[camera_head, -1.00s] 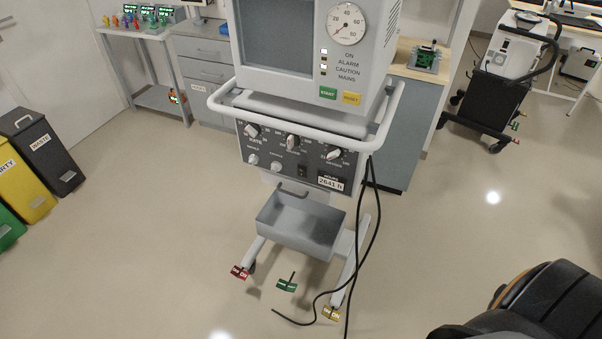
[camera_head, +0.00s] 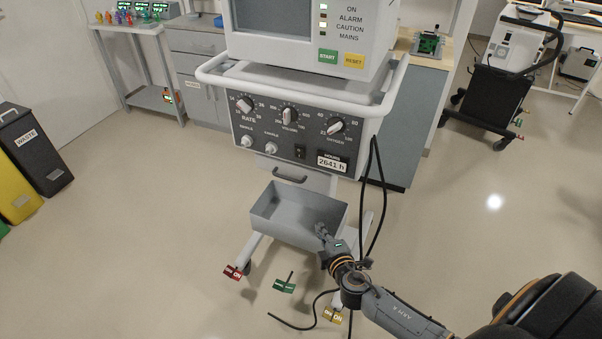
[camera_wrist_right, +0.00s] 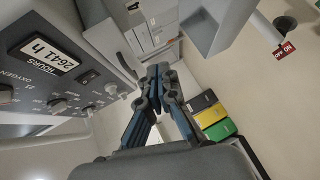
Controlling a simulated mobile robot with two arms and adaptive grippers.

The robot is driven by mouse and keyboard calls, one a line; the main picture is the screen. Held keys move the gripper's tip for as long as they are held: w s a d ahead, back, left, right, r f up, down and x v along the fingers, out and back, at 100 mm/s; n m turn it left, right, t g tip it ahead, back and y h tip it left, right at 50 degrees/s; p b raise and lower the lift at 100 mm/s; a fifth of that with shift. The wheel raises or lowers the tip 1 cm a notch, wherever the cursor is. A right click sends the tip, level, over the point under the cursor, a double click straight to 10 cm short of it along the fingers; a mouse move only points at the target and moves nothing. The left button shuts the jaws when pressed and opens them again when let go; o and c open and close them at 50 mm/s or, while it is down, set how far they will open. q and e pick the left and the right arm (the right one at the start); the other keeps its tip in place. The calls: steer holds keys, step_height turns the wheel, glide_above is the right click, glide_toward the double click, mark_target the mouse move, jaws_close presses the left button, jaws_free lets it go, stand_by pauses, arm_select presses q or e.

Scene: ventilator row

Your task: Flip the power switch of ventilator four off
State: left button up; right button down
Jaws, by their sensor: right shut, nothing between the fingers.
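A ventilator (camera_head: 300,95) on a wheeled stand is in front of me; no number is readable on it. Its lower panel holds several knobs, an hours counter (camera_head: 331,163) reading 2641 h and a small black rocker switch (camera_head: 300,151). The switch also shows in the right wrist view (camera_wrist_right: 88,76), left of the fingers; its position is too small to tell. My right gripper (camera_head: 322,231) is shut and empty. It is in front of the right end of the grey tray, below the switch and apart from it. Its fingers show in the wrist view (camera_wrist_right: 158,73). My left gripper is out of view.
A white rail (camera_head: 225,80) sticks out above the panel. The grey tray (camera_head: 275,228) hangs below it. Black cables (camera_head: 376,190) hang at the right.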

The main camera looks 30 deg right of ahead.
arm_select(q)
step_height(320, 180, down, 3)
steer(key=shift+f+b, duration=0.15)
steer(key=shift+b, duration=0.9)
arm_select(e)
step_height(320, 180, up, 13)
steer(key=w+a+n+t+y, duration=0.1)
steer(key=w+a+n+t, duration=0.1)
steer(key=n+t, duration=0.1)
steer(key=shift+w+a+t, duration=0.3)
steer(key=shift+a+t, duration=0.1)
steer(key=shift+t, duration=0.4)
steer(key=p, duration=0.2)
glide_toward(296, 149)
steer(key=w+a, duration=0.3)
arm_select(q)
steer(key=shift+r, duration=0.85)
arm_select(e)
steer(key=shift+w+d+r, duration=0.15)
steer(key=shift+w+d, duration=1.3)
steer(key=shift+d, duration=0.2)
